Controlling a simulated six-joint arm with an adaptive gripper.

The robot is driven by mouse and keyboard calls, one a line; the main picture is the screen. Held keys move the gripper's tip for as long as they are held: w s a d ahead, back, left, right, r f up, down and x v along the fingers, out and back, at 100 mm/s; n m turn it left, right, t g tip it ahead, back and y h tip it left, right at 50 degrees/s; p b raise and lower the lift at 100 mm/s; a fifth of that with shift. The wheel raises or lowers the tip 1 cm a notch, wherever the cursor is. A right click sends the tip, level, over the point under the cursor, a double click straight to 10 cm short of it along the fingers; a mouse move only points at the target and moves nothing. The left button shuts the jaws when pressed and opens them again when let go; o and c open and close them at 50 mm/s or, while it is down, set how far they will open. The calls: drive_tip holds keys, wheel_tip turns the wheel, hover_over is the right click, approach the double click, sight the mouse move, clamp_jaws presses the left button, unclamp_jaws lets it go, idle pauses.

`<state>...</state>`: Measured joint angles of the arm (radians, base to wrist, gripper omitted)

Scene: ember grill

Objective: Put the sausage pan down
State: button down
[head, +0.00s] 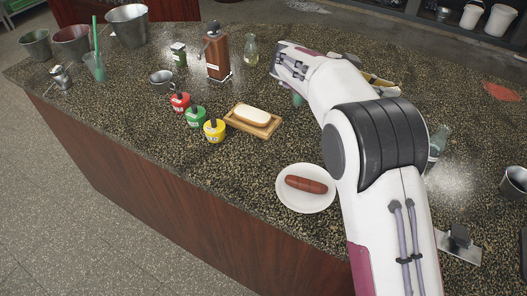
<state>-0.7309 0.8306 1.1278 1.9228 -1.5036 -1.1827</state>
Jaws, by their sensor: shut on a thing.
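A brown sausage (306,185) lies on a round white plate (307,206) near the front edge of the counter. I see no pan that I can make out. My arm crosses the right middle of the head view and covers part of the counter. My gripper's fingers are not visible; the arm hides them or they are out of sight. A small yellowish thing shows partly behind my arm, too covered to identify.
A brown bottle (217,52) stands behind. The counter's (130,130) front left is clear.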

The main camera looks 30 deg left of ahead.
drive_tip(key=s+a+r+n+t+y, duration=0.2)
drive_tip(key=s+a+n, duration=0.1)
drive_tip(key=s+a, duration=0.4)
drive_tip(key=s+a+r+n+t+y, duration=0.25)
drive_tip(key=s+a, duration=0.25)
drive_tip(key=a, duration=0.4)
drive_tip(key=s+a+f+n+y, duration=0.4)
drive_tip(key=s+a+f+y, duration=0.1)
drive_tip(key=s+a, duration=0.3)
drive_tip(key=shift+s+a+f+n+t+y, duration=0.25)
drive_tip(key=shift+s+n+t+y, duration=0.15)
drive_tip(key=shift+s+y, duration=0.3)
wheel_tip(320, 180, down, 6)
drive_tip(key=shift+f, duration=0.15)
drive_tip(key=shift+f, duration=1.85)
drive_tip(key=shift+f, duration=0.15)
